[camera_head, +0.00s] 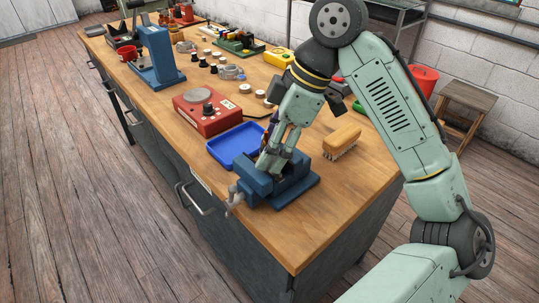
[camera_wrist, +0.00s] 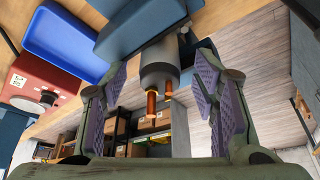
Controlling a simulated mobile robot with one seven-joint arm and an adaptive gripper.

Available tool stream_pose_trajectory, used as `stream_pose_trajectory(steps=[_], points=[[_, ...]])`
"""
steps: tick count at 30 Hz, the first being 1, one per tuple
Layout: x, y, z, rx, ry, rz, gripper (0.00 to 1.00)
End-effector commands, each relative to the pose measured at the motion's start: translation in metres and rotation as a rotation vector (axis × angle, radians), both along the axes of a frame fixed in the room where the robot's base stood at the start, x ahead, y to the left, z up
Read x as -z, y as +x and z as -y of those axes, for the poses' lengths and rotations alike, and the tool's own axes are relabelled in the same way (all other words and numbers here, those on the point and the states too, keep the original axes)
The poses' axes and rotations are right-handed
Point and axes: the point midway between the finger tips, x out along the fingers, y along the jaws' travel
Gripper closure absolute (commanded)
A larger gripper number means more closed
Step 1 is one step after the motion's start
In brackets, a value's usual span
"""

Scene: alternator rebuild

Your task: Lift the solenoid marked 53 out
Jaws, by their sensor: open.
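The solenoid (camera_wrist: 160,66), a dark grey cylinder with two copper-coloured posts, is at the blue vise (camera_wrist: 135,22) in the wrist view. I cannot read a number on it. My gripper (camera_wrist: 164,84) is open, with one purple-padded finger on each side of the solenoid. A gap shows beside it, so it is not gripped. In the head view my gripper (camera_head: 272,160) is down at the blue vise (camera_head: 298,190), which stands at the bench's near end. The gripper hides the solenoid there, and how the jaws hold it is unclear.
An empty-looking blue tray (camera_head: 233,146) lies just left of the vise, and a red box (camera_head: 207,113) is behind it. A brush (camera_head: 342,141) lies to the right. A blue press (camera_head: 160,58) and several small parts stand farther back. The bench's near corner is clear.

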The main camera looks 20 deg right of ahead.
Motion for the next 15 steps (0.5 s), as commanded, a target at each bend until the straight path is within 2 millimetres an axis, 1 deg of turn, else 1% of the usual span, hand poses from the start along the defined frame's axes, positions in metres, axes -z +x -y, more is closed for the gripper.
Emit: stream_pose_trajectory(steps=[5,15], points=[[0.0003,0.0000,0.0000,0.000,0.000,0.000,0.46],[0.0002,0.0000,0.0002,0.000,0.000,0.000,0.68]])
